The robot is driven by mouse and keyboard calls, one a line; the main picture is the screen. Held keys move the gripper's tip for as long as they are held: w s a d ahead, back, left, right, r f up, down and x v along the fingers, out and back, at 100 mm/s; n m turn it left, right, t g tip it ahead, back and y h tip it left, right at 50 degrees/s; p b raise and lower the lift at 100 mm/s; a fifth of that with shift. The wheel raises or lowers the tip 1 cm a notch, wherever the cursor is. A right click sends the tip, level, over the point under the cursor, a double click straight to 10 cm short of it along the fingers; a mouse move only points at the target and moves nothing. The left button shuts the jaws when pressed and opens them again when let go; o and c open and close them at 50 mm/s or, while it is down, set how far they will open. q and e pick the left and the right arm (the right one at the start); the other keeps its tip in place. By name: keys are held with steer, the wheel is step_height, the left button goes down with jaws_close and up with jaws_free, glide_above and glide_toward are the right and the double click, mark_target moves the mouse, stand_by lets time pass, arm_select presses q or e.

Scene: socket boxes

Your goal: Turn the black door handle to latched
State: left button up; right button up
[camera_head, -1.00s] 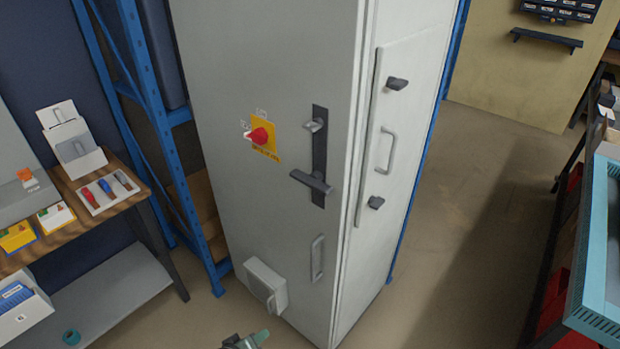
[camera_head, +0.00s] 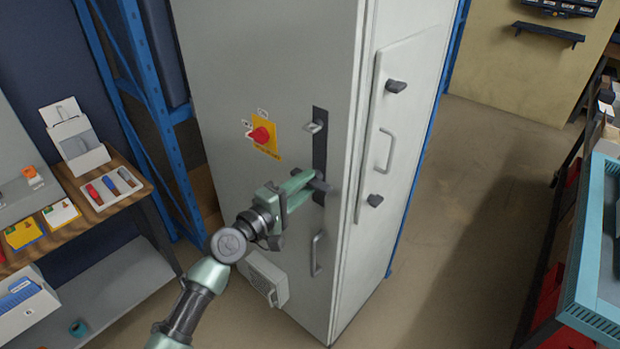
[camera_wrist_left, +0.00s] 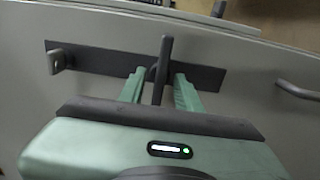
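The black door handle (camera_head: 319,186) is on a tall black plate (camera_head: 319,145) on the grey cabinet's front door. My left gripper (camera_head: 303,187) is at the handle and hides much of its lever in the head view. In the left wrist view the handle lever (camera_wrist_left: 163,68) stands between the two green fingers of my left gripper (camera_wrist_left: 160,90). The fingers are apart, one on each side. My right gripper is not in view.
A red rotary switch (camera_head: 259,135) on a yellow plate is left of the handle. A small grey pull (camera_head: 315,127) sits above it, and a grey bar handle (camera_head: 316,253) below. A shelf with boxes (camera_head: 110,187) is at left. Open floor (camera_head: 470,200) lies right of the cabinet.

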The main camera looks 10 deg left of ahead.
arm_select(q)
steer(key=shift+x, duration=1.05)
jaws_close()
steer(key=shift+f, duration=0.1)
steer(key=m+b, duration=0.2)
steer(key=shift+a+f+m, duration=0.1)
steer(key=shift+m, duration=0.3)
steer(key=m+b, duration=0.2)
steer(key=m, duration=0.2)
steer(key=shift+m, duration=0.3)
steer(key=m+b, duration=0.2)
steer(key=m, duration=0.8)
steer(key=shift+b, duration=0.3)
steer(key=shift+m, duration=0.4)
